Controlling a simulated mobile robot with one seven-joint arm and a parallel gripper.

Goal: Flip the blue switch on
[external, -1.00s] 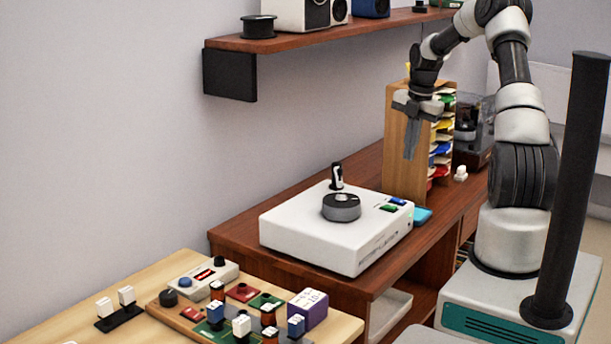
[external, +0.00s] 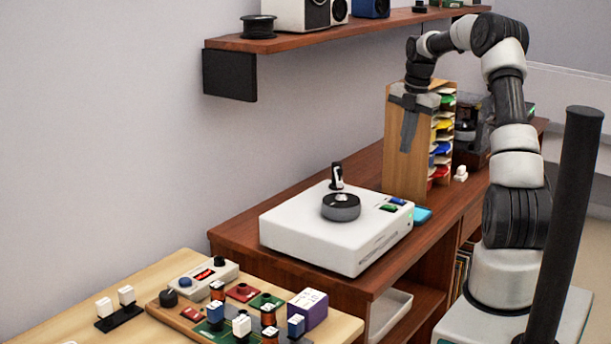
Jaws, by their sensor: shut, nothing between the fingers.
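A small blue switch (external: 397,201) sits on the right top edge of a white box (external: 310,232), just behind a green switch (external: 388,208). Whether the blue switch is on or off is too small to tell. My gripper (external: 405,149) is shut and empty, its fingers pointing down. In the picture it shows in front of the wooden rack, above and apart from the blue switch.
A wooden rack (external: 395,177) with coloured trays stands behind the box. A black dial (external: 341,209) and an upright black piece are on the box. A light blue item (external: 422,215) lies beside it. A shelf (external: 330,30) hangs above; electronic parts fill the front table.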

